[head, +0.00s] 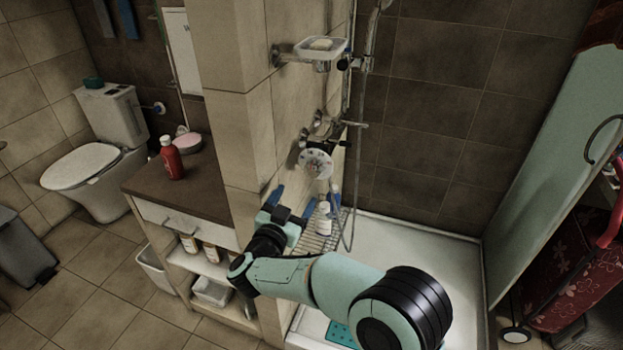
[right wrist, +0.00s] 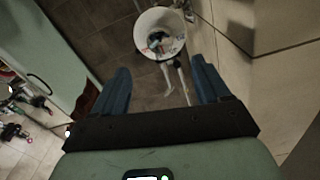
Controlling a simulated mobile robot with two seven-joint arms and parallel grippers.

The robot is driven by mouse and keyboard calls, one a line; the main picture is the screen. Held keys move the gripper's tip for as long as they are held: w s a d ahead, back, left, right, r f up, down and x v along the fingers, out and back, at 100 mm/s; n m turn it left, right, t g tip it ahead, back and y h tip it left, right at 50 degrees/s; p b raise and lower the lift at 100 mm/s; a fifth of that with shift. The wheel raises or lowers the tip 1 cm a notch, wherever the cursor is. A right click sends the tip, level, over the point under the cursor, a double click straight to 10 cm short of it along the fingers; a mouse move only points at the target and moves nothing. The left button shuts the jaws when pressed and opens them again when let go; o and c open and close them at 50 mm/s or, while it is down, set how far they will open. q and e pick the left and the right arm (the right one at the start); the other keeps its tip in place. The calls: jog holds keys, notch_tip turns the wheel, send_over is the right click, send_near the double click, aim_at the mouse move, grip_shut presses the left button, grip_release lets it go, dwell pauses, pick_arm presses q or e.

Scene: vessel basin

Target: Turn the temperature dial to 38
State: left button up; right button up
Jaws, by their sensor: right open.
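The temperature dial (head: 315,163) is a round white disc with dark marks on the tiled shower wall, below the taps. It also shows in the right wrist view as a white disc (right wrist: 160,32), ahead of the fingertips near the top edge. The number it is set to is too small to read. My right gripper (head: 291,203) is open and empty, below and to the left of the dial in the head view, apart from it. Its two blue fingers (right wrist: 163,85) are spread wide in the right wrist view. My left gripper is in neither view.
A wire shelf (head: 318,243) with a white bottle (head: 323,217) is below the dial. A soap dish (head: 322,46) is above it. The shower hose (head: 347,225) hangs to the right. A counter with a red bottle (head: 171,160) stands left of the wall.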

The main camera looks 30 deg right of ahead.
aim_at(311, 173)
jog(key=x, duration=1.1)
jog(key=shift+w+d, duration=0.15)
jog(key=shift+d, duration=0.15)
jog(key=shift+c, duration=0.3)
jog(key=c, duration=1)
